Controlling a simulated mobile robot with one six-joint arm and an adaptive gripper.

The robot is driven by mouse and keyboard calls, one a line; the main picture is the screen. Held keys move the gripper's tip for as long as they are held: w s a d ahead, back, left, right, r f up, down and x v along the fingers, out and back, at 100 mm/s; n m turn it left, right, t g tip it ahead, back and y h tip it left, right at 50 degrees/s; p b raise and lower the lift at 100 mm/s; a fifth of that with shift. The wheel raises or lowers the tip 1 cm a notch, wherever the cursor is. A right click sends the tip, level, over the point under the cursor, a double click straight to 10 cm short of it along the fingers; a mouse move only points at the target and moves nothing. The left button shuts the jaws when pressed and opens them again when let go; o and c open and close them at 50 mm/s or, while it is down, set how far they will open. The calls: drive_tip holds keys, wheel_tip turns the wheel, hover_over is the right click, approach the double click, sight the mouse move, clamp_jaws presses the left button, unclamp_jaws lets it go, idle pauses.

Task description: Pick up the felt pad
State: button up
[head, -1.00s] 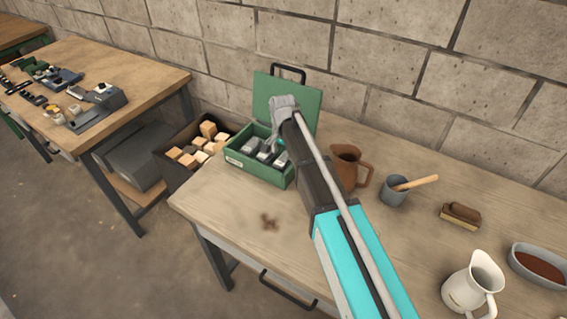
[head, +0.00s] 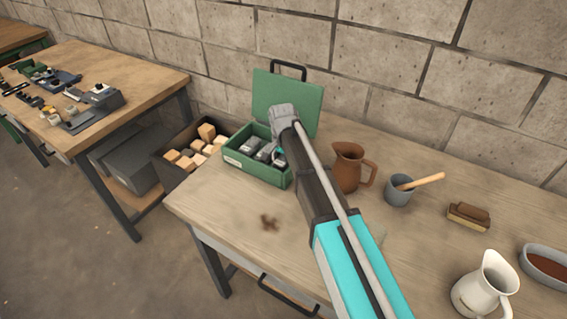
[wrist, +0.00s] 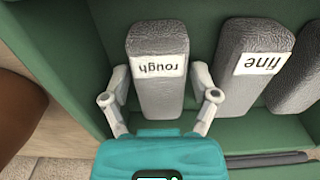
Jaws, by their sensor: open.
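A green box (head: 262,178) with its lid up stands at the back left of the table. It holds several grey pads (head: 248,145). In the wrist view, one grey pad (wrist: 160,97) has a "rough" label and another (wrist: 240,92) has a "fine" label. A third grey pad (wrist: 297,80) is cut off at the right edge, with no label in sight. No label reads felt. My gripper (wrist: 158,82) is open, with one finger on each side of the "rough" pad; I cannot tell whether they touch it. My arm partly hides the box in the head view.
The box's green walls (wrist: 80,75) stand close around the fingers. A brown jug (head: 348,168), a grey cup with a wooden handle (head: 397,190), a brush (head: 468,215) and a white pitcher (head: 482,290) stand to the right. A crate of wooden blocks (head: 185,160) is at left.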

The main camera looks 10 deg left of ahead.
idle(0.3)
drive_tip(key=c, duration=0.7)
drive_tip(key=shift+r, duration=0.15)
wheel_tip(320, 180, up, 2)
drive_tip(key=shift+r+p, duration=0.1)
drive_tip(key=shift+p, duration=1.1)
drive_tip(key=shift+s+d+r+p, duration=1)
drive_tip(key=shift+s+r+p, duration=0.75)
drive_tip(key=shift+s, duration=0.35)
drive_tip(key=shift+s+d+r+p, duration=1)
drive_tip(key=shift+s+r+p, duration=0.8)
drive_tip(key=shift+s, duration=0.35)
drive_tip(key=shift+s+d+r+p, duration=1)
drive_tip(key=shift+s+r+p, duration=0.75)
drive_tip(key=shift+s, duration=0.35)
